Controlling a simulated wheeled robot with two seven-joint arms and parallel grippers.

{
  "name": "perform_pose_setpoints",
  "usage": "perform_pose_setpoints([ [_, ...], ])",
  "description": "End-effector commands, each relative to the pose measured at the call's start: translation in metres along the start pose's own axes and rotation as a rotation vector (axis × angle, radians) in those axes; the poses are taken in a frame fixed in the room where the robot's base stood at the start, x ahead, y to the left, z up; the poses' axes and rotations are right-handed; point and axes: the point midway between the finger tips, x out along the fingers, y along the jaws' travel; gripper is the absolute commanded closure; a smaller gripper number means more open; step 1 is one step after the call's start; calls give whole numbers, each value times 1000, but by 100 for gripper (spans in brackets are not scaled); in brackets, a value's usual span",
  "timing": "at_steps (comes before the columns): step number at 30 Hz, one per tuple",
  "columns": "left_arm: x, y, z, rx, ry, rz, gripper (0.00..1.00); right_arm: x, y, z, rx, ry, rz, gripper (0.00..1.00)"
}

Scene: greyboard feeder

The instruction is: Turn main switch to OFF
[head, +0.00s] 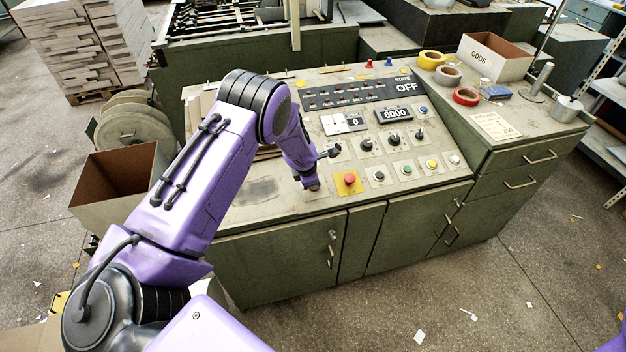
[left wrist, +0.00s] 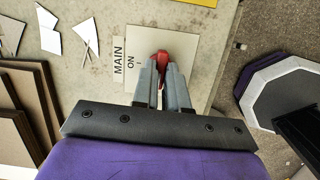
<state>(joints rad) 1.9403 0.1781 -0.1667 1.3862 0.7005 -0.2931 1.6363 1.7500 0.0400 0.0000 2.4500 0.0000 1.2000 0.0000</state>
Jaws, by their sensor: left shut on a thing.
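The main switch is a red knob (left wrist: 160,56) on a pale plate (left wrist: 190,42) with the labels MAIN and ON beside it in the left wrist view. My left gripper (left wrist: 163,75) is shut on the red knob, its two grey fingers on either side of it. In the head view my left gripper (head: 309,183) reaches down to the near left part of the control panel (head: 257,190). The knob is mostly hidden there, so its exact angle is hard to tell. The panel's state display (head: 406,87) reads OFF. My right gripper is not in view.
A red push button on a yellow plate (head: 348,184) sits just right of my left gripper. Small black knobs and coloured buttons lie further right. An open brown bin (head: 120,185) stands at the left. Tape rolls (head: 466,96) and a box (head: 493,58) stand at the right.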

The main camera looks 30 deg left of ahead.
Motion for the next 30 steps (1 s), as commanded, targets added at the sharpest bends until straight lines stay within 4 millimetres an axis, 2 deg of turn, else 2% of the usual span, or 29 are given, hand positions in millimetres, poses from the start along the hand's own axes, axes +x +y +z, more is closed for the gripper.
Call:
perform_pose_setpoints([
  [20, 3, -5, -5, -61, 8, 5, 100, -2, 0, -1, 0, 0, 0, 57],
  [21, 3, -5, -5, -61, 8, 5, 81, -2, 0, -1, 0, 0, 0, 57],
  [23, 3, -5, -5, -61, 8, 6, 62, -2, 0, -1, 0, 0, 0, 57],
  [30, 2, -3, -2, -59, 4, 10, 62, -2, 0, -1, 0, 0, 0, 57],
])
